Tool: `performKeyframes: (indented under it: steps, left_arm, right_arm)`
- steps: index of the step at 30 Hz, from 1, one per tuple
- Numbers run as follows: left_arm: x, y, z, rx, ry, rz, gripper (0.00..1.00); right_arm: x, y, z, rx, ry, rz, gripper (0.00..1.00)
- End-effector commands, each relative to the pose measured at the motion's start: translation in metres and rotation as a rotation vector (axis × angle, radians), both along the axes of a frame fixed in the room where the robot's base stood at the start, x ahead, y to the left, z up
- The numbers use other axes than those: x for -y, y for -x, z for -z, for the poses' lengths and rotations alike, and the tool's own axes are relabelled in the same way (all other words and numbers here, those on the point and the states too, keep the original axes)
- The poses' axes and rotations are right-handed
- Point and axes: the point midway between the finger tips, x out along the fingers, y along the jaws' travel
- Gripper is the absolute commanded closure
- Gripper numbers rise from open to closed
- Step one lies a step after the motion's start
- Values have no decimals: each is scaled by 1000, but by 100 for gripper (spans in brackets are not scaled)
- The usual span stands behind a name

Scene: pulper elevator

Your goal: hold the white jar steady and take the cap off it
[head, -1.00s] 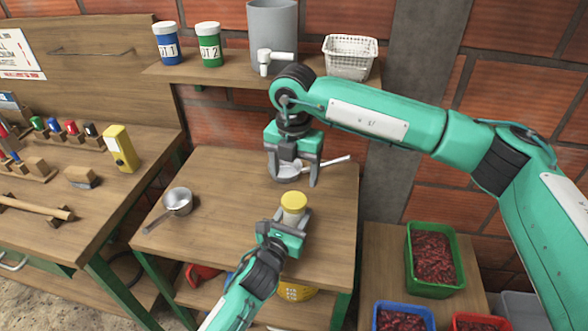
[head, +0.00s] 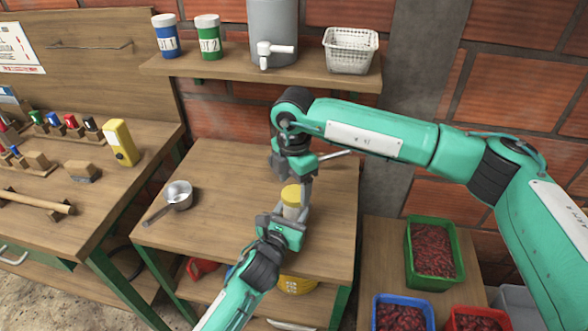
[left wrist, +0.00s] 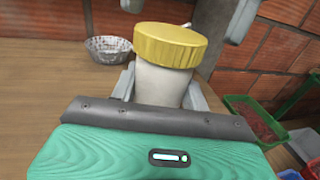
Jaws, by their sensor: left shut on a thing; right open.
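The white jar (head: 291,212) stands upright on the table, with a yellow cap (head: 292,195) on top. In the left wrist view the jar (left wrist: 160,84) and the ribbed cap (left wrist: 170,45) show large and close. My left gripper (head: 287,219) is shut on the jar's body from the near side, below the cap. My right gripper (head: 297,180) is open, pointing down, beside and just above the cap. One of its fingers hangs at the cap's right side. Whether it touches the cap I cannot tell.
A small metal pan (head: 179,194) sits left on the table (head: 215,230). A shelf (head: 215,66) behind holds a grey tank (head: 272,30), two lidded jars and a white basket (head: 350,50). Crates of red berries (head: 433,252) stand low at right.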

Motion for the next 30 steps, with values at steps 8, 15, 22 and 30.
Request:
performKeyframes:
  steps: [8,15,22,30]
  left_arm:
    - [0,0,0,-1,0,0,100]
    - [0,0,1,-1,0,0,100]
    - [0,0,0,-1,0,0,100]
    - [0,0,0,-1,0,0,100]
  right_arm:
    - [0,0,22,0,0,-1,29]
    - [0,0,22,1,-1,-2,29]
    - [0,0,22,1,-1,-2,72]
    - [0,0,22,1,0,-33,75]
